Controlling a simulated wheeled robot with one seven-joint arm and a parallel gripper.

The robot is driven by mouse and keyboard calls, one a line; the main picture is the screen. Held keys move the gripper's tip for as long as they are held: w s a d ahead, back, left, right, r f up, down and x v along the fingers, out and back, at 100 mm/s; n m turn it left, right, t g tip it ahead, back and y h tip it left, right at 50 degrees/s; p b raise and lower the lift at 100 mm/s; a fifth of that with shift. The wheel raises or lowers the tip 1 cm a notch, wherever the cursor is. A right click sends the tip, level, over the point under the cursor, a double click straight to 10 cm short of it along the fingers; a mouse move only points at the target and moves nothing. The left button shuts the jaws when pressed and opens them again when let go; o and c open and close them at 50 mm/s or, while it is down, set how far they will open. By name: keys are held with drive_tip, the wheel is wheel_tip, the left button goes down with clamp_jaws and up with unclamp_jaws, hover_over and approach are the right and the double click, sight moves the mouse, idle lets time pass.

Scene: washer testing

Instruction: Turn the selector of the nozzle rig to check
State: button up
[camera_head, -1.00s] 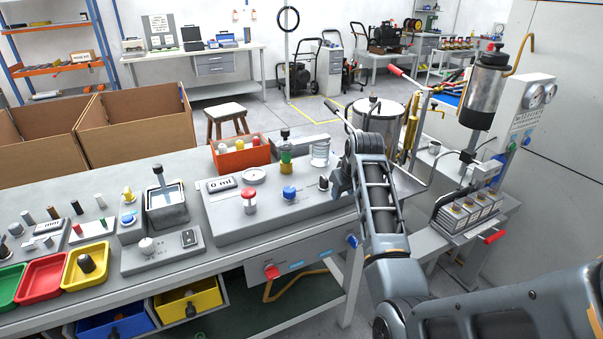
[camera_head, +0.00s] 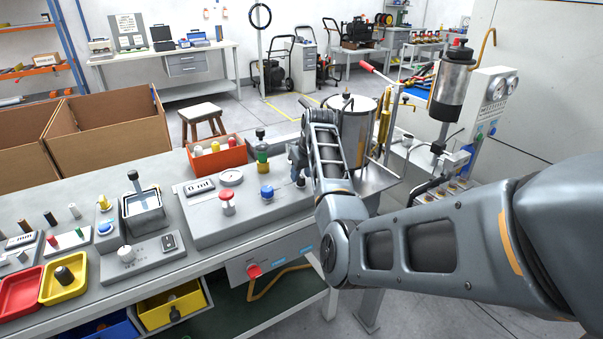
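A grey console (camera_head: 195,229) with a small display, a red push button (camera_head: 227,200) and a blue knob (camera_head: 267,192) stands on the bench; it looks like the nozzle rig, but its labels are unreadable. A green-and-amber nozzle-like piece (camera_head: 262,155) with a dark top stands at its back edge. My gripper (camera_head: 298,168) is low over the console's right end, right of the blue knob. The gripper and forearm hide that end, including the dark knob there. The fingers are dark and small; their opening and any contact cannot be made out.
An orange-red bin (camera_head: 217,171) stands behind the console. A small panel with a white knob (camera_head: 126,254) and a filled metal bath (camera_head: 143,218) are to its left. A large steel pot (camera_head: 353,122) stands behind my forearm. A pressure-gauge stand (camera_head: 490,105) is at the right.

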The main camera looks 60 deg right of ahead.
drive_tip(key=shift+f, duration=0.2)
clamp_jaws()
idle(0.3)
